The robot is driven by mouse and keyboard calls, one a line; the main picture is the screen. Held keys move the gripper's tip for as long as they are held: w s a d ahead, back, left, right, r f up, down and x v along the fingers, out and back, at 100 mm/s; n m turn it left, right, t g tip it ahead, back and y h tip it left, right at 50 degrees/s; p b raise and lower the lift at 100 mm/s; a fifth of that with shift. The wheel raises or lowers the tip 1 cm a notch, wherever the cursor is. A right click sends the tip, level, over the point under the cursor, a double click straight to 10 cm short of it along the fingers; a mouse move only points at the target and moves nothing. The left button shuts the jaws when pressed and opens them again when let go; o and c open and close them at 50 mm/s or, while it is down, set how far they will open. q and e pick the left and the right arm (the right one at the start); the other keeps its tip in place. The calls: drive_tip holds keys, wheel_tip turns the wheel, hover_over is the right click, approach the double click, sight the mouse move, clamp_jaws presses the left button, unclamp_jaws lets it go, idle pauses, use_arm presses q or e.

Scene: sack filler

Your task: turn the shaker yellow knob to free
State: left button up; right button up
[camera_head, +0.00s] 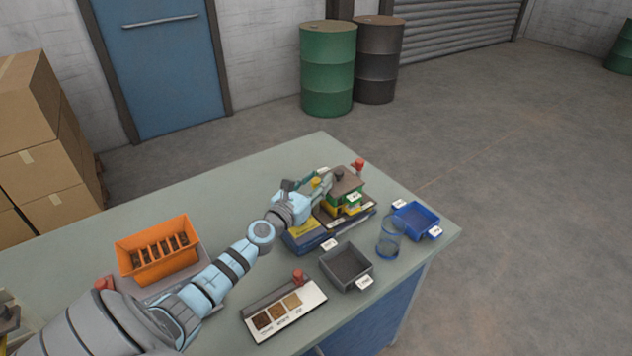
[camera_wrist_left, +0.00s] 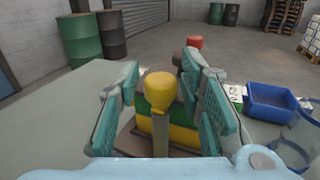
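The yellow knob (camera_wrist_left: 160,86) stands up on the shaker in the left wrist view, between the fingers of my left gripper (camera_wrist_left: 160,105). The fingers stand apart, one on each side, with a gap to the knob; contact is not seen. The shaker (camera_wrist_left: 150,128) has a green and yellow body below and behind the knob. In the head view my left gripper (camera_head: 318,184) reaches over the left side of the shaker (camera_head: 350,193), and the knob shows only as a small yellow spot (camera_head: 316,182). My right gripper is not in view.
A red knob (camera_head: 358,165) is behind the shaker. A grey bin (camera_head: 347,283), a clear blue cup (camera_head: 389,238) and a blue tray (camera_head: 433,220) stand to the right. An orange bin (camera_head: 140,246) and a sample board (camera_head: 300,320) are nearer. The table's far left is clear.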

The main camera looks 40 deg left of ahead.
use_arm(q)
clamp_jaws()
